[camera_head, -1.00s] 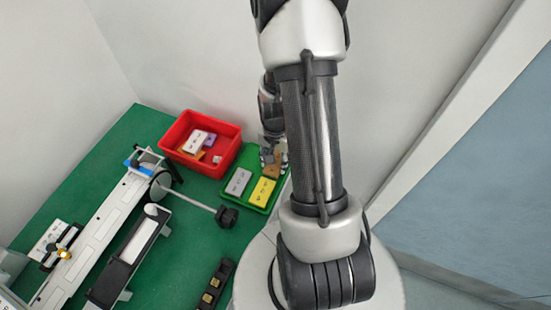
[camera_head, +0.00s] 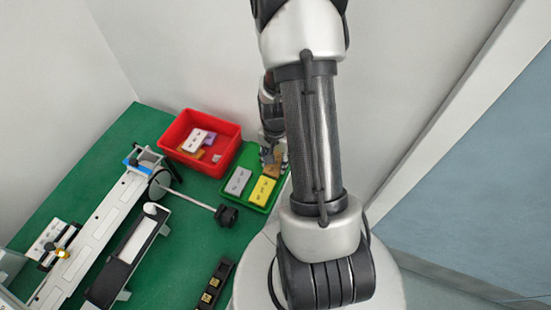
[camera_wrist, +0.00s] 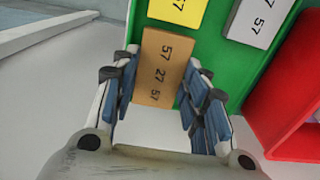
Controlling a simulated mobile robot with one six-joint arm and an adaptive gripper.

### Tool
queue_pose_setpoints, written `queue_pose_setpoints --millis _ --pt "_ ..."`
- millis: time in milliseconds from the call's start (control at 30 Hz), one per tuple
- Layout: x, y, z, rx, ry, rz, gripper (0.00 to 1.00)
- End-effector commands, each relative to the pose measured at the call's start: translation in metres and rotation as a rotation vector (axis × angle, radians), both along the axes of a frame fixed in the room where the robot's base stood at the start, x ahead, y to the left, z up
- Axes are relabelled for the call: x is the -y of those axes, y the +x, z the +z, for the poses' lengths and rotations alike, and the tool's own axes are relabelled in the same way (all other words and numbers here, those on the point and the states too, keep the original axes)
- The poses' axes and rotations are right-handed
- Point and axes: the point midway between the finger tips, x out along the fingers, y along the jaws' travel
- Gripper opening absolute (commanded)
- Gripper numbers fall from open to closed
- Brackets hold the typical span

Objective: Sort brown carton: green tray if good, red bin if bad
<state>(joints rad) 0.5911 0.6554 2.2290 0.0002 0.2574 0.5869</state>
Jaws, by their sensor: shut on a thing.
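The brown carton (camera_wrist: 158,66) is between the fingers of my gripper (camera_wrist: 160,84) in the wrist view. The gripper is shut on it. Its face shows the printed code "57 27 57". In the head view the carton (camera_head: 281,163) and the gripper (camera_head: 270,153) are at the far end of the green tray (camera_head: 258,150), partly hidden by my arm. The tray's green floor (camera_wrist: 207,58) shows around the carton in the wrist view. I cannot tell whether the carton touches it. The red bin (camera_head: 185,155) stands left of the tray and holds several cartons.
A yellow carton (camera_head: 263,190) and a light grey carton (camera_head: 238,181) lie in the green tray. A conveyor line (camera_head: 95,235), a shaft with a black knob (camera_head: 226,215) and a black holder with brown pieces (camera_head: 213,288) are on the green table. A wall stands behind.

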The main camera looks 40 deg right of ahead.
Motion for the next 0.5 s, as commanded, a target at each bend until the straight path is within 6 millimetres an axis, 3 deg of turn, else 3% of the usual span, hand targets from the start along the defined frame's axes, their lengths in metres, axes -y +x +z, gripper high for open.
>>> queue_pose_setpoints --millis 400,433,500 --pt "0.0001 0.0001 -0.0029 0.000 0.000 0.000 0.29" --pt "0.0001 0.0001 -0.0028 0.000 0.000 0.000 0.43" --pt "0.0001 0.0001 -0.0028 0.000 0.000 0.000 0.48"
